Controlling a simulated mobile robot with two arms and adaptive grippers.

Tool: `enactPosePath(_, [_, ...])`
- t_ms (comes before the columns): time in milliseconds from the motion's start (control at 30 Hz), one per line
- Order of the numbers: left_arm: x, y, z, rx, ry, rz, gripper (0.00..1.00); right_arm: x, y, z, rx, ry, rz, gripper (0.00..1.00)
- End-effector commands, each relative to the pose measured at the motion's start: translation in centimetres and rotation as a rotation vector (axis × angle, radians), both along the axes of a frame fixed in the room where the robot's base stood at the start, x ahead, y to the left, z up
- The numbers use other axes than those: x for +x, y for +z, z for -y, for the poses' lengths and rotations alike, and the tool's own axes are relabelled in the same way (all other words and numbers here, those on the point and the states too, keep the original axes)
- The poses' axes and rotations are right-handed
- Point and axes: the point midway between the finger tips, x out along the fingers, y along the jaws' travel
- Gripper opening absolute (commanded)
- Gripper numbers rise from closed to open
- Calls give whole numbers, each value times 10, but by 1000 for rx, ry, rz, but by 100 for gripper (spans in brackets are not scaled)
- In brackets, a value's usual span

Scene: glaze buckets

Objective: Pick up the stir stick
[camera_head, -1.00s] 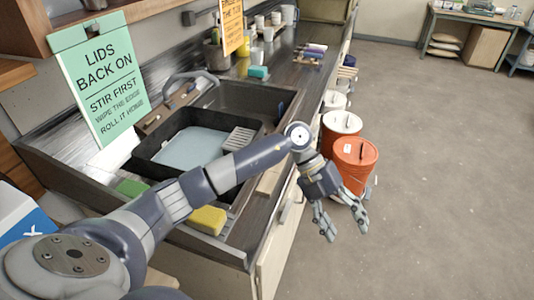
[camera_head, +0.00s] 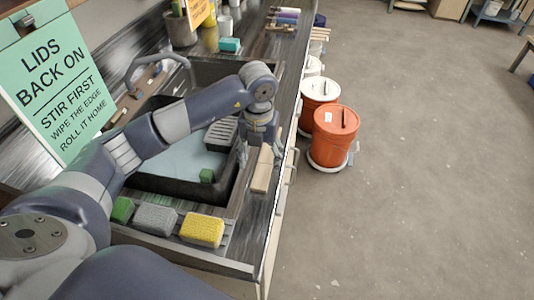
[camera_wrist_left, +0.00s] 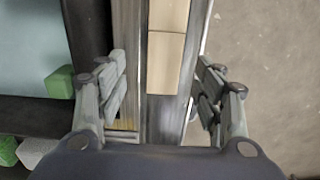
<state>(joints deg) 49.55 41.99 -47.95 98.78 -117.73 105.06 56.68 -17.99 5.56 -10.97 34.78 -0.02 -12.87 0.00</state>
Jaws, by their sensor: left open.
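My left gripper (camera_head: 260,152) points down over the front strip of the counter, its fingers open and empty. A pale, flat wooden piece (camera_head: 262,174) with a seam across it lies on that strip, just below the fingers; I cannot tell whether it is the stir stick. In the left wrist view the wooden piece (camera_wrist_left: 167,60) runs between the two open fingers (camera_wrist_left: 160,85), apart from both. Several thin light sticks (camera_head: 320,34) stick out over the counter's edge farther back. My right gripper is not in view.
The sink with a dark tub (camera_head: 160,185) lies left of the gripper. Green, grey and yellow sponges (camera_head: 202,229) line the near edge. Orange (camera_head: 335,132) and white-lidded (camera_head: 320,90) buckets stand on the floor to the right.

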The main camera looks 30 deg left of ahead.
Motion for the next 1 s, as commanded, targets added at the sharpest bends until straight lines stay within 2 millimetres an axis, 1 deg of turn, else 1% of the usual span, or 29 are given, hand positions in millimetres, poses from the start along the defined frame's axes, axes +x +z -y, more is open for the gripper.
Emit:
enactPosePath(33, [-3,-3,2,-1,-2,-4,62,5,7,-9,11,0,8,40])
enactPosePath(100, [-6,-12,5,-2,-2,-6,62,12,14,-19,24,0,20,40])
enactPosePath(233, [-8,-31,7,-1,0,-5,62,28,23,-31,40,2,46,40])
enactPosePath(300, [-7,-39,7,-3,-2,-2,62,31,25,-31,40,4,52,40])
enactPosePath(400, [-7,-45,7,-1,-1,-2,62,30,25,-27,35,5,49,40])
enactPosePath(600, [-7,-46,7,-1,-2,-1,62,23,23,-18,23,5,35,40])
enactPosePath(633, [-7,-46,7,-1,-2,-1,57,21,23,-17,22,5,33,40])
enactPosePath(667, [-7,-46,7,-1,-2,-1,50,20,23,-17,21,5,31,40])
enactPosePath(700, [-7,-46,7,-1,-2,-1,41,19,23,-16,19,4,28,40])
enactPosePath(867, [-7,-46,7,-2,-2,0,5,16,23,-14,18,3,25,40])
enactPosePath(1000, [-6,-45,7,-2,-1,1,4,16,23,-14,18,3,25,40])
